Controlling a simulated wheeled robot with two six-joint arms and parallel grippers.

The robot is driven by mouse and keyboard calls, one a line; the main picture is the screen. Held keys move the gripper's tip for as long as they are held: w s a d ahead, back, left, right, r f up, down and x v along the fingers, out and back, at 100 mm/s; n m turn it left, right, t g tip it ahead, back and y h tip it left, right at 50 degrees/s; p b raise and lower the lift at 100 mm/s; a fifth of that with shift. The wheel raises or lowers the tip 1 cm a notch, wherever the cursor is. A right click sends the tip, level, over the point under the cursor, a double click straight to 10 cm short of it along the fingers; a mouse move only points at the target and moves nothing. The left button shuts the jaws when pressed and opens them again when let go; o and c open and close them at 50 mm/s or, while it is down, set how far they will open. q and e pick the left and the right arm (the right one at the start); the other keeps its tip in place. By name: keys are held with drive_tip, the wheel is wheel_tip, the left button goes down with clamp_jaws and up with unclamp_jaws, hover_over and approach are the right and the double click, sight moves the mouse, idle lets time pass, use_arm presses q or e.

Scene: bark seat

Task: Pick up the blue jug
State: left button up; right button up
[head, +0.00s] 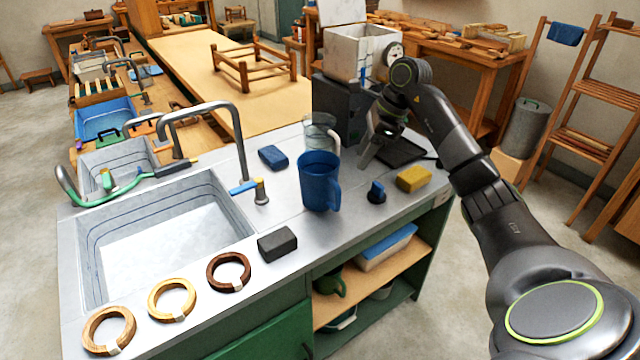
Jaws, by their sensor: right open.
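The blue jug (318,182) stands upright on the grey metal counter, right of the sink, with its handle toward the right. My right gripper (366,160) is open and empty. It is right of the jug and a little behind it in the picture, apart from it, with its fingers pointing down and left. My left gripper is not in view.
A clear jug (321,132) stands just behind the blue jug. A yellow sponge (413,179), a small dark blue-handled item (377,192), a blue cloth (273,158) and a dark block (277,244) lie around it. The sink (160,235) opens at left.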

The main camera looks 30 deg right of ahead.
drive_tip(key=p, duration=0.2)
approach(337, 211)
drive_tip(key=w, duration=0.2)
drive_tip(key=p+x, duration=0.2)
drive_tip(key=x, duration=0.1)
drive_tip(key=a+p+x, duration=0.1)
drive_tip(key=shift+s+f, duration=0.2)
drive_tip(key=shift+f, duration=0.05)
drive_tip(key=shift+w+a+f, duration=0.15)
drive_tip(key=shift+f, duration=0.4)
clamp_jaws()
